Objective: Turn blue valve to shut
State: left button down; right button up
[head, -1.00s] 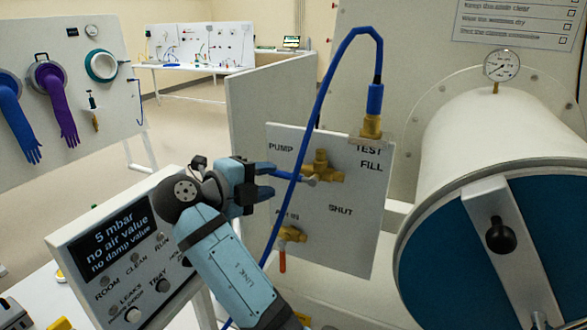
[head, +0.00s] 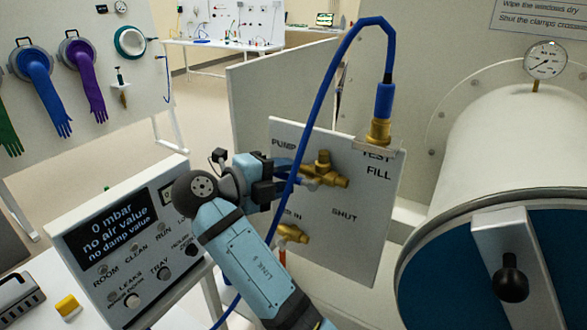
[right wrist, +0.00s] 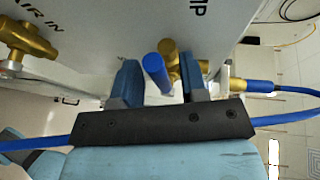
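The blue valve (head: 326,173) is a brass fitting on the white panel (head: 355,240), between the PUMP, TEST/FILL and SHUT labels. In the right wrist view its blue handle (right wrist: 156,72) points toward the camera, with brass behind it. My right gripper (head: 291,174) is at the valve, partly hidden by the blue hose in the head view. In the right wrist view the right gripper (right wrist: 158,66) has its two fingers apart on either side of the handle, with gaps showing. My left gripper is not in view.
A blue hose (head: 318,105) arches in front of the panel and across my right gripper. A second brass valve (head: 292,235) sits below. A display box (head: 110,225) reads 0 mbar at left. A large white cylinder (head: 500,130) with a gauge (head: 545,60) stands at right.

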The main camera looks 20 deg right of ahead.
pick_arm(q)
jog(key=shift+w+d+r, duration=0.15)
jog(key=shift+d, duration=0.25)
pick_arm(e)
jog(key=shift+d, duration=0.2)
grip_shut()
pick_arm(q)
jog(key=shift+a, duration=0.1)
